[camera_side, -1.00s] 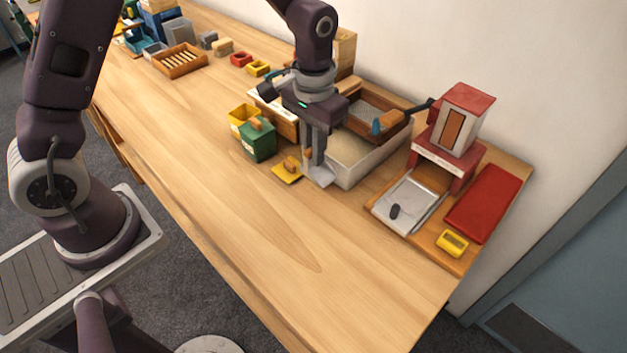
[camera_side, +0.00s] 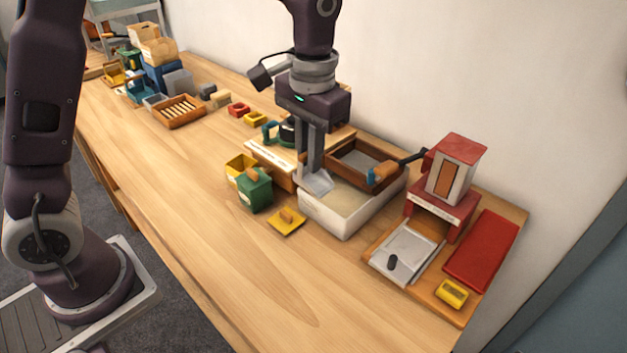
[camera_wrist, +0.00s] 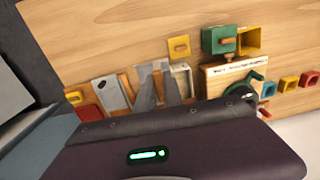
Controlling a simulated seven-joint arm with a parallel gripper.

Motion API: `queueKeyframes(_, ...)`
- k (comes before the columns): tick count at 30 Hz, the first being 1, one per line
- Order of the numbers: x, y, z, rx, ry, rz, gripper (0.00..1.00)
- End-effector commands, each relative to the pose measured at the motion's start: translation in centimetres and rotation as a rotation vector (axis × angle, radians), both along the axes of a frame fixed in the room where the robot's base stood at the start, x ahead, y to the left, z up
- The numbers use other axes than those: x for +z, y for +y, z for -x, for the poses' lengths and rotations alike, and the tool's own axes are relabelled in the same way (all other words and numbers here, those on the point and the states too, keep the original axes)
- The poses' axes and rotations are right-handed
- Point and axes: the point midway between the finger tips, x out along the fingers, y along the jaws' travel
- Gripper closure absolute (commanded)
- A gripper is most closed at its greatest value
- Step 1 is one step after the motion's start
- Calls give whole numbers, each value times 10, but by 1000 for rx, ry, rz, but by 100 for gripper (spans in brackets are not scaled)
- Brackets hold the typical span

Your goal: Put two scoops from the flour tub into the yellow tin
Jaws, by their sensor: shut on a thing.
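My gripper (camera_side: 312,165) points down and is shut on a pale grey metal scoop (camera_side: 319,184). The scoop is at the left end of the white flour tub (camera_side: 345,225), over its rim; I cannot tell whether it holds flour. The tub holds pale flour and also shows in the wrist view (camera_wrist: 182,68). The yellow tin (camera_side: 236,165) stands open to the left, behind the green tin (camera_side: 254,190); it also shows in the wrist view (camera_wrist: 249,40). A yellow lid (camera_side: 287,224) with a wooden knob lies flat in front of the tub.
A red machine (camera_side: 452,180) with a metal tray (camera_side: 404,252) stands to the right. The table's front is clear.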

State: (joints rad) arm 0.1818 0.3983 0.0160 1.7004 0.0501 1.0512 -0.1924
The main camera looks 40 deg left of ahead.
Motion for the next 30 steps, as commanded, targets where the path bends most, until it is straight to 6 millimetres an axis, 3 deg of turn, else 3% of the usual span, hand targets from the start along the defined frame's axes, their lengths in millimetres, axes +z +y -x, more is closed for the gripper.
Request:
queueKeyframes(3, 18, 2, -5, 1, -2, -14, 100)
queueKeyframes(16, 16, 44, -80, 0, 0, -140, 100)
queueKeyframes(22, -24, 43, -77, -2, 5, -156, 100)
queueKeyframes(30, -45, 41, -77, -1, 4, -182, 100)
